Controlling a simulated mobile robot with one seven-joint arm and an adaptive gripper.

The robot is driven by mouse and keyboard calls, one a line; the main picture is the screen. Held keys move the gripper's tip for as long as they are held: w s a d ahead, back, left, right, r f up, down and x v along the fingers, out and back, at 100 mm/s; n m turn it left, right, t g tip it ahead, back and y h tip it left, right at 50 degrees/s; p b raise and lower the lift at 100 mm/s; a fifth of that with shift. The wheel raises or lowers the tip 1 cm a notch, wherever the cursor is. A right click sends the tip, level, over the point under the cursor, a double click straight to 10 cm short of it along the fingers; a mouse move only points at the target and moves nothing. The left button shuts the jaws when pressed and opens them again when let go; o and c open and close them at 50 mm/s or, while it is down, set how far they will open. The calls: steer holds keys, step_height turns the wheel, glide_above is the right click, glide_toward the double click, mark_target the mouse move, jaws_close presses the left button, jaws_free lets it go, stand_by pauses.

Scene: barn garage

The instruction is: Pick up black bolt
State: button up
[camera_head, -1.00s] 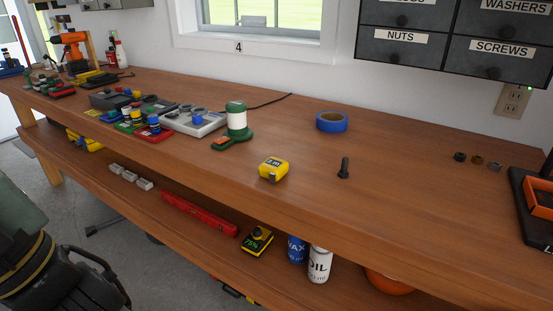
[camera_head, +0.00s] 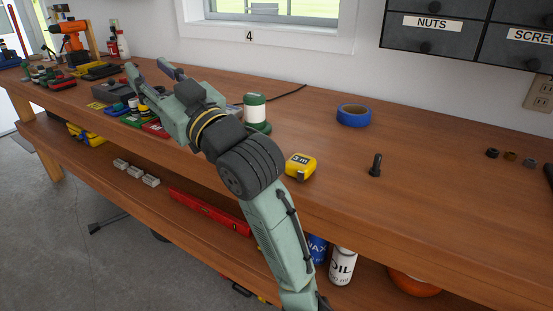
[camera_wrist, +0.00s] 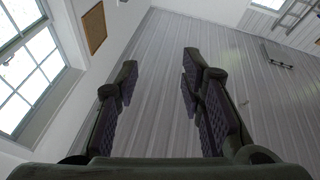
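The black bolt (camera_head: 375,166) stands upright on its head on the wooden workbench, right of the yellow tape measure. My gripper (camera_head: 152,72) is raised over the left part of the bench, well to the left of the bolt. Its two fingers are spread apart with nothing between them. The wrist view shows the same open fingers (camera_wrist: 155,85) against a wall and window; the bolt is not in that view.
The yellow tape measure (camera_head: 300,167) and a blue tape roll (camera_head: 353,115) lie near the bolt. Several small nuts (camera_head: 510,156) lie to its right. A green and white container (camera_head: 255,112) stands behind my arm. Drawers (camera_head: 431,35) hang above the bench. The bench around the bolt is clear.

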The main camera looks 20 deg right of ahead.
steer(key=d+f+m+h, duration=0.35)
steer(key=d+h, duration=0.25)
steer(key=d, duration=0.9)
steer(key=m+g+h+b, duration=0.1)
steer(key=m+g+h, duration=0.4)
steer(key=m+h, duration=0.15)
glide_toward(380, 158)
steer(key=w, duration=0.2)
steer(key=w+h, duration=0.1)
steer(key=shift+w+d+f+p, duration=0.1)
steer(key=shift+w+f+p, duration=0.15)
steer(key=shift+f+p, duration=0.1)
steer(key=x, duration=0.2)
steer(key=p+x, duration=0.1)
steer(key=x, duration=0.2)
steer(key=shift+a+f+p, duration=0.2)
steer(key=shift+f+p, duration=0.1)
jaws_close()
